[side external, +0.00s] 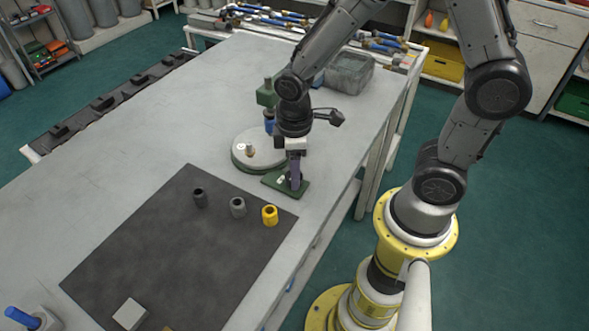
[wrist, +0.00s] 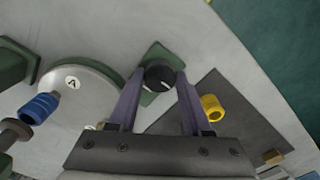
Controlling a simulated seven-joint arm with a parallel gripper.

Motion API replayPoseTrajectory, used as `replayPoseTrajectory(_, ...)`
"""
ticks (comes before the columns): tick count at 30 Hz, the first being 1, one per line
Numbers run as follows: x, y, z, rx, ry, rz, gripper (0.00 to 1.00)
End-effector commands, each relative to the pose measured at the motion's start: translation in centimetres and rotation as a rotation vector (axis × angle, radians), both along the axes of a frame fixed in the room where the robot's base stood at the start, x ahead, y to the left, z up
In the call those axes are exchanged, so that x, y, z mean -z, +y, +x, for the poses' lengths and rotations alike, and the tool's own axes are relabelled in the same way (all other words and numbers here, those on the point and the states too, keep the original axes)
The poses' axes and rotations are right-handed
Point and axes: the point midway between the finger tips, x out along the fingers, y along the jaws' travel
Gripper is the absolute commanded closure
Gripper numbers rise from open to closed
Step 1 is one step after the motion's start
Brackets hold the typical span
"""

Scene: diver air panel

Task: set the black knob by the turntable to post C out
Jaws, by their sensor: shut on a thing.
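The black knob (wrist: 159,76) sits on a small green base plate (side external: 272,180) at the right of the turntable. A white pointer line shows on its face in the wrist view. My gripper (side external: 295,184) points down over the plate, its two fingers shut on the sides of the knob. In the side view the fingers mostly hide the knob. The turntable (side external: 243,158) is a pale disc with a green rim; the wrist view shows it (wrist: 92,98) with a round letter label. A blue fitting (wrist: 40,107) and a small brass post (side external: 249,150) stand on it. I cannot make out post C.
A dark mat (side external: 180,250) in front holds a black, a grey and a yellow cylinder (side external: 269,215) and a white block (side external: 130,314). A green block (side external: 267,93) stands behind the turntable. A grey bin (side external: 348,73) is at the back. The table's left is clear.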

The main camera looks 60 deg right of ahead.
Motion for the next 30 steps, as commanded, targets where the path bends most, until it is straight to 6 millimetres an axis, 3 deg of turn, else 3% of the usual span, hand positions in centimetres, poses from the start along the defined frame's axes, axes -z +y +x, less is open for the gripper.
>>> replayPoseTrajectory(15,-0.22,0.02,0.18,-0.021,-0.006,0.000,1.00)
replayPoseTrajectory(16,-0.21,0.02,0.18,-0.021,-0.006,0.000,0.47)
replayPoseTrajectory(20,-0.16,0.02,0.13,-0.020,-0.004,0.001,0.24)
replayPoseTrajectory(30,-0.21,0.01,0.07,-0.018,-0.002,0.000,0.21)
